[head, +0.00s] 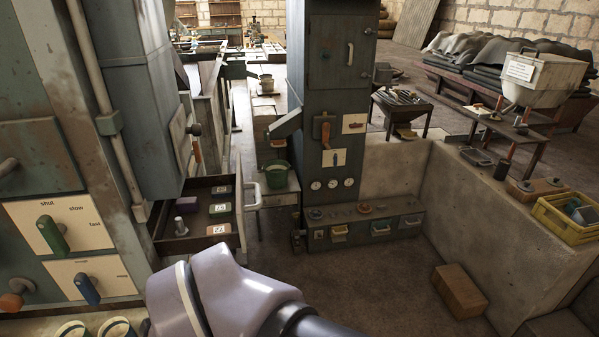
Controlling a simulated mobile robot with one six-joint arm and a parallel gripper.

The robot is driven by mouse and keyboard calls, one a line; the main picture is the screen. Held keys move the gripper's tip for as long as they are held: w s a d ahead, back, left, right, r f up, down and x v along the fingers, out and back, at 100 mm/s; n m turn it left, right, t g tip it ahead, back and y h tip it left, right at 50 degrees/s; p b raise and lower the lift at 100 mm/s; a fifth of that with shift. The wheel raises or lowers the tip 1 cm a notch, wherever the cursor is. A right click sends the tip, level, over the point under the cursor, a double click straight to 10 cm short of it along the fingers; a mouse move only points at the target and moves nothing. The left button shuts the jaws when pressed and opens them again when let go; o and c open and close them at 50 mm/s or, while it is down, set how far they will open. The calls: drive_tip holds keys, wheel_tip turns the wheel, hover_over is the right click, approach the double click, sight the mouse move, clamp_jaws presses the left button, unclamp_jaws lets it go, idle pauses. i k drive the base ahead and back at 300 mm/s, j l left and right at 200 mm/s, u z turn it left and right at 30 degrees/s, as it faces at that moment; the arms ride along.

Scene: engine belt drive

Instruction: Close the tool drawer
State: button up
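An open drawer (241,212), which looks like the tool drawer, juts out of the machine at the left in the head view. Its light curved handle (254,196) is on the front panel at the right. A pale lavender link of my arm crosses the bottom of the view just below the drawer. My gripper is not visible, so its position at the drawer cannot be told.
A panel with a green lever (52,234) and a blue lever (87,288) is at the left. A grey cabinet (341,80) stands behind the drawer to the right. A brown block (459,291) lies on the floor. The floor (370,275) between the cabinet and block is clear.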

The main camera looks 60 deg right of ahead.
sight(161, 226)
drive_tip(key=l, duration=0.6)
drive_tip(key=i+l+z, duration=0.1)
drive_tip(key=l, duration=0.45)
drive_tip(key=i+l, duration=0.15)
drive_tip(key=l, duration=0.4)
drive_tip(key=k+j+u, duration=0.2)
drive_tip(key=i, duration=0.1)
